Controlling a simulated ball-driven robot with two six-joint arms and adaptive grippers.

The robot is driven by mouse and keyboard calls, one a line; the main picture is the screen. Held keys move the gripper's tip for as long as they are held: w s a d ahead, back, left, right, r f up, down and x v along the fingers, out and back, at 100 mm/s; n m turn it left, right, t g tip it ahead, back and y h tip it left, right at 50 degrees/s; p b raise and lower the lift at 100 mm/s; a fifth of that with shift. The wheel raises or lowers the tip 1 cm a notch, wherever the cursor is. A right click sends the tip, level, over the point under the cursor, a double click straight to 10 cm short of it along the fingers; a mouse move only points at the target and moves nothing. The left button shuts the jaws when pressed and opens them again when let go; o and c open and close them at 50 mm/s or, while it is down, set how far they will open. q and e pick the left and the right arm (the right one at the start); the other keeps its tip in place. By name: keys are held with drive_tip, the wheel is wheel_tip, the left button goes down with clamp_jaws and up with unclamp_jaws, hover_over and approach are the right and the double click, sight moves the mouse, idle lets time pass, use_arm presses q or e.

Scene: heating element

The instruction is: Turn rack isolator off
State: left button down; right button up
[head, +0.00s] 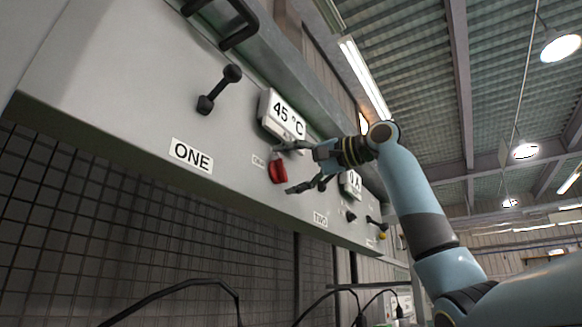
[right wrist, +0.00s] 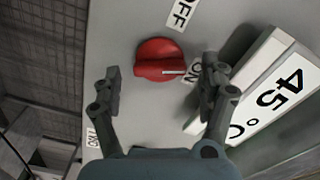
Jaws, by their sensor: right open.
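The red rotary knob (head: 277,172) sits on the grey panel (head: 110,75), below the 45 °C display. In the right wrist view the red knob (right wrist: 158,57) has a white mark pointing right, toward the ON label (right wrist: 194,73). The OFF label (right wrist: 182,13) is above it, at the picture's top. My right gripper (head: 284,169) is open and empty in front of the knob. In the right wrist view its fingertips (right wrist: 163,70) stand on either side of the knob, apart from it. My left gripper is not in view.
The 45 °C display box (head: 284,115) juts out close to the right gripper's upper finger. A black handle (head: 220,89) and the ONE label (head: 191,156) are further left. A second display (head: 351,183) is partly behind my gripper. Dark mesh (head: 110,220) lies below the panel.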

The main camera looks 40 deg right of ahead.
drive_tip(key=shift+c, duration=1.2)
drive_tip(key=c, duration=0.9)
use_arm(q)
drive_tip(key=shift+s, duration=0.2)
use_arm(e)
drive_tip(key=shift+c, duration=0.2)
